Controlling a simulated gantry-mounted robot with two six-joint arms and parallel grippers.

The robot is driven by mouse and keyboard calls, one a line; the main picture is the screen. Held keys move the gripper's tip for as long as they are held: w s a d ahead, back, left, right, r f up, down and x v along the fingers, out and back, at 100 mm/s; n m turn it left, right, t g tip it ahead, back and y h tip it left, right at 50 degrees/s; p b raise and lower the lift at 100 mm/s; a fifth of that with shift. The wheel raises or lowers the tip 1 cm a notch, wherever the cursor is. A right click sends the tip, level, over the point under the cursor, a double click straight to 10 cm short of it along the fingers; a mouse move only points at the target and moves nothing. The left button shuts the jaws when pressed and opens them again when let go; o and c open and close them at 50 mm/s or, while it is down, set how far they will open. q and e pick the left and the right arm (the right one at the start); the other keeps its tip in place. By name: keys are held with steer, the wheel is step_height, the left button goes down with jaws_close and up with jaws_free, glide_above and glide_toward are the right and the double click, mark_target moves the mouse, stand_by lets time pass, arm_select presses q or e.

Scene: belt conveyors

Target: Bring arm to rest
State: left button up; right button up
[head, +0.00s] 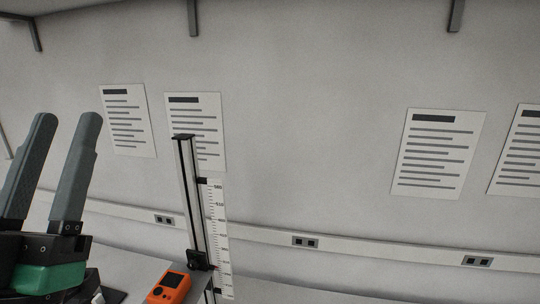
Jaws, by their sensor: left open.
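My left gripper (70,128) stands at the left edge of the head view. Its two grey fingers point up and are apart, with nothing between them. Its dark body with a green part shows at the bottom left corner. My right gripper does not show. No belt conveyor can be made out in this view.
A vertical stand with a height scale (217,240) rises right of my left gripper. An orange handheld device (168,287) lies at its foot. Printed sheets (437,153) hang on the grey wall (310,120). A socket rail (380,254) runs along the wall.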

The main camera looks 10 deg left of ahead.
arm_select(q)
steer(key=s+d+m+h, duration=0.2)
steer(key=d+h, duration=0.4)
step_height(320, 180, up, 18)
steer(key=h+p, duration=0.1)
steer(key=p, duration=1.7)
steer(key=shift+s+d+m, duration=0.15)
steer(key=shift+s+m, duration=0.1)
steer(key=shift+m, duration=0.15)
steer(key=shift+r, duration=0.1)
